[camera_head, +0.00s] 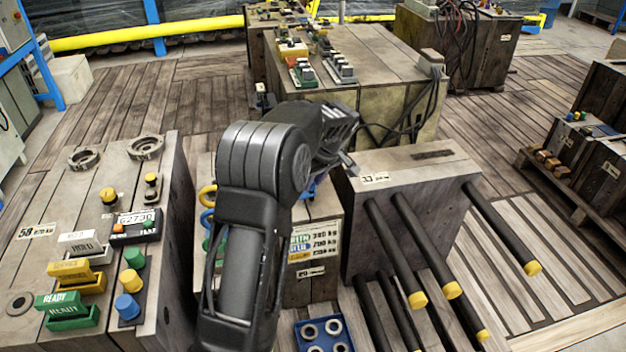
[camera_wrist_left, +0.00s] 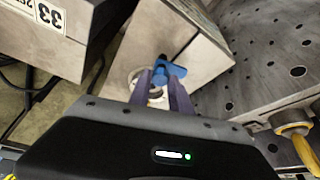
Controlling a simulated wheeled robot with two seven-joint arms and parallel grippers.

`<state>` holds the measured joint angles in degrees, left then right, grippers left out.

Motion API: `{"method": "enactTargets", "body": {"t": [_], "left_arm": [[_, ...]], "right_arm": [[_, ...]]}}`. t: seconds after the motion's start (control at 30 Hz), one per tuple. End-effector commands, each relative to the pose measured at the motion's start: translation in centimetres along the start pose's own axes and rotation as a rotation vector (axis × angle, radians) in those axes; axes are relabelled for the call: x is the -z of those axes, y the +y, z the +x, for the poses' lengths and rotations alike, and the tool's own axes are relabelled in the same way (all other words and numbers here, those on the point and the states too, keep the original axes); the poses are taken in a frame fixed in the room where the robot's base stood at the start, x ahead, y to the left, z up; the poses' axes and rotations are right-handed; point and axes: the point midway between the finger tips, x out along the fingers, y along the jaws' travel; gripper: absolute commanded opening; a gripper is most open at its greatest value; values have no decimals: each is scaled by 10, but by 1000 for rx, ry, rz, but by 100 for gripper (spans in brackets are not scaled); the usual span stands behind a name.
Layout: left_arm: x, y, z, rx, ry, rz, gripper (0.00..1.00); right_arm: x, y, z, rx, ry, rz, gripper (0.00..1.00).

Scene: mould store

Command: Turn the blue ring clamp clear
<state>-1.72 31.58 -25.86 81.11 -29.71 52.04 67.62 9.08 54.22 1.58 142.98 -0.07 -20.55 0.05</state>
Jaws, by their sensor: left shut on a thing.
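The blue ring clamp (camera_wrist_left: 170,70) shows in the left wrist view, its blue handle standing out past my fingertips beside a pale round ring on a wooden block. My left gripper (camera_wrist_left: 166,82) is shut on it, with the two dark fingers on either side of the blue part. In the head view a small bit of blue (camera_head: 310,187) shows behind my left arm, which hides most of the clamp and the fingertips there. My right gripper is not in view.
A wooden block with several dark, yellow-capped bars (camera_head: 403,258) stands right of my arm. A bench with buttons and signs (camera_head: 40,262) stands left. A blue tray with metal rings (camera_head: 324,334) lies at the bottom. Yellow and blue rings (camera_head: 207,196) hang close left of my arm.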

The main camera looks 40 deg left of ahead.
Motion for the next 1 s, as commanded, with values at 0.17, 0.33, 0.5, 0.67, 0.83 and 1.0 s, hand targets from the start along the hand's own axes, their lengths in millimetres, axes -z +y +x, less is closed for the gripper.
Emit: {"method": "enactTargets", "body": {"t": [0.17,0.33,0.5,0.67,0.83,1.0], "left_arm": [[-1,0,0,3,-2,-5,0],[-1,0,0,3,-2,-4,0],[-1,0,0,2,-2,-3,35],[0,0,0,2,-1,-3,46],[0,0,0,2,-1,-3,46],[0,1,-7,1,0,-3,46]], "right_arm": [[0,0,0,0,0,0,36],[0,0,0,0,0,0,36],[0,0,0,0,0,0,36],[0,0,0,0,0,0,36],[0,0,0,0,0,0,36],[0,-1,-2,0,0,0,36]]}}
